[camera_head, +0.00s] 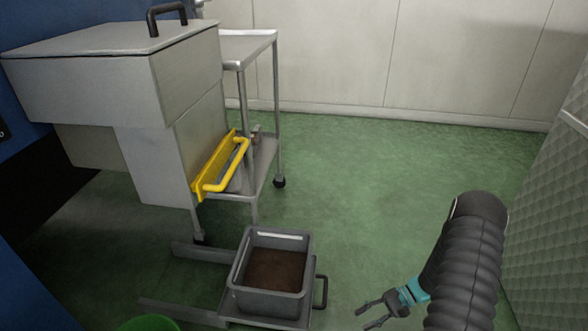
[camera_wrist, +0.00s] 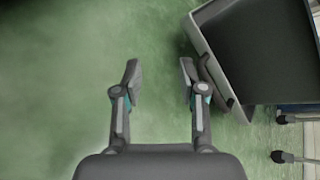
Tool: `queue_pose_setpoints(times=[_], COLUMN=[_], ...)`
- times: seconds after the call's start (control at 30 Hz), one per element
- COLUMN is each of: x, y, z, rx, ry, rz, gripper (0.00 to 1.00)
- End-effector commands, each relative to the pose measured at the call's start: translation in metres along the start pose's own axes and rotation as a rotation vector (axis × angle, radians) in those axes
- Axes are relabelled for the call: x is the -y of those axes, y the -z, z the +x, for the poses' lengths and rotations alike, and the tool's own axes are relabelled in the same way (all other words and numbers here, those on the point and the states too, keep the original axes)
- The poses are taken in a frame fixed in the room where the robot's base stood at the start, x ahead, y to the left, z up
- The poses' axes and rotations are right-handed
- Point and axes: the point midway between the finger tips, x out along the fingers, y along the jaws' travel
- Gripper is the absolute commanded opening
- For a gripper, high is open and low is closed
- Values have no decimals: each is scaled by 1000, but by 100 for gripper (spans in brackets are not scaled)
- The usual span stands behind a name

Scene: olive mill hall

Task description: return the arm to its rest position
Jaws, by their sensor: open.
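My gripper (camera_head: 374,312) is at the bottom of the head view, to the right of a grey bin, at the end of my dark ribbed arm. In the wrist view my gripper (camera_wrist: 158,78) has its two fingers spread apart. Nothing is between them, and green floor shows behind. The right finger overlaps the edge of a grey container in that view; I cannot tell whether they touch.
A grey bin (camera_head: 247,268) with brown material sits on a low frame with a black handle (camera_head: 321,291). A metal machine (camera_head: 146,165) with a yellow handle (camera_head: 228,168) and a wheeled trolley (camera_head: 277,110) stand behind. A quilted panel (camera_head: 548,200) is at right. Green floor (camera_head: 370,190) between is clear.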

Motion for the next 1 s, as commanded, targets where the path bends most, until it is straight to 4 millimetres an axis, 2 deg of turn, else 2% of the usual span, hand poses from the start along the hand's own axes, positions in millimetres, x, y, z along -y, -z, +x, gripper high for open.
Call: queue_pose_setpoints(times=[0.1,0.5,1.0], x=[18,78,146], y=[-28,-117,-232], z=[-21,-80,-131], rx=[-16,-152,-408], ry=[-103,-408,-671], rz=[24,31,-97], gripper=[41,41,41])
